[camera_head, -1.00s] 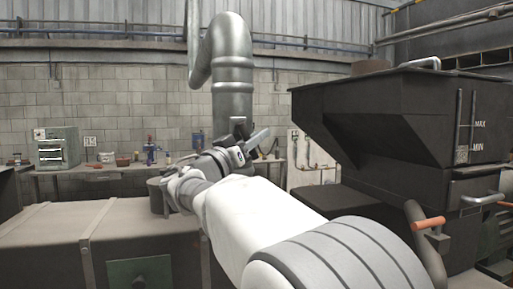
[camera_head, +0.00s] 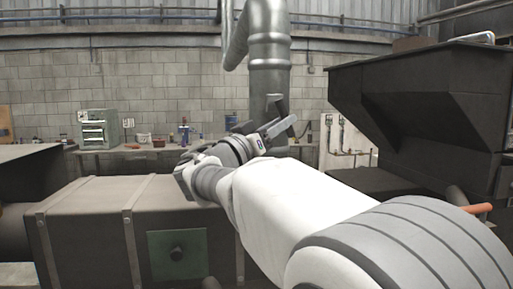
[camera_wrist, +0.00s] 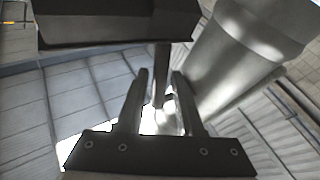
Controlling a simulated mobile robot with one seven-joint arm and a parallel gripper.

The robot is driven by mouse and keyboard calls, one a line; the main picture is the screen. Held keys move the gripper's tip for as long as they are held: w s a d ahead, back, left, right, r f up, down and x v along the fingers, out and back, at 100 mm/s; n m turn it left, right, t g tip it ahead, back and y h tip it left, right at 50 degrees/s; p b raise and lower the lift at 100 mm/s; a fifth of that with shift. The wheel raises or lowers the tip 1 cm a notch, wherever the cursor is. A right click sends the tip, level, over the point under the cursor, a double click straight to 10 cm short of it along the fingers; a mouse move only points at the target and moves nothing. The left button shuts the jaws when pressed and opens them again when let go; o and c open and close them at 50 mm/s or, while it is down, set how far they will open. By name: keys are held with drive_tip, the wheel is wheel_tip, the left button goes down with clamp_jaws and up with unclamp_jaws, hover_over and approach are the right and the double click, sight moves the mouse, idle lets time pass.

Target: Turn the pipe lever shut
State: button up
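An orange lever handle (camera_head: 478,208) on a dark curved pipe (camera_head: 457,195) shows at the lower right of the head view. My own arm hides most of both, so the lever's turn cannot be told. My gripper (camera_head: 278,118) is raised in mid-air near the centre of the head view, well left of the orange handle and in front of a large grey vertical pipe (camera_head: 270,70). In the wrist view, the two fingers of my gripper (camera_wrist: 160,78) stand apart. A dark bar shows between them; whether it lies between the fingers or beyond is unclear. The orange handle is not in the wrist view.
A black hopper (camera_head: 420,105) stands at the right. A long dark box-shaped unit with a green panel (camera_head: 177,255) lies at the lower left. A workbench (camera_head: 110,160) with a grey-green cabinet (camera_head: 100,130) stands by the back wall.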

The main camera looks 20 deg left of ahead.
drive_tip(key=b+v, duration=0.1)
drive_tip(key=v, duration=1.1)
drive_tip(key=shift+s+a, duration=0.1)
drive_tip(key=shift+d, duration=0.2)
drive_tip(key=c, duration=0.4)
drive_tip(key=d+n, duration=0.2)
drive_tip(key=d+n+y, duration=0.1)
drive_tip(key=d+n, duration=0.1)
drive_tip(key=d+f+n+g, duration=0.1)
drive_tip(key=d+n, duration=0.1)
drive_tip(key=n, duration=0.1)
drive_tip(key=shift+w+f+y, duration=0.15)
drive_tip(key=shift+w+y, duration=0.1)
drive_tip(key=shift+y, duration=0.15)
clamp_jaws()
drive_tip(key=s+d+f+n+y, duration=0.1)
drive_tip(key=d+f+n+y, duration=0.1)
drive_tip(key=d+n, duration=0.35)
drive_tip(key=s+a+r+n+t+y+b, duration=0.1)
drive_tip(key=s+a+n+y, duration=0.15)
drive_tip(key=n, duration=0.35)
drive_tip(key=s+a+r+n+t+y, duration=0.1)
drive_tip(key=s+a+r+n+y, duration=0.1)
drive_tip(key=a+n, duration=0.25)
drive_tip(key=p+x, duration=0.1)
drive_tip(key=x, duration=1.2)
drive_tip(key=shift+w+d+r+n, duration=0.15)
drive_tip(key=shift+w+r+n, duration=0.05)
drive_tip(key=shift+w+n, duration=0.15)
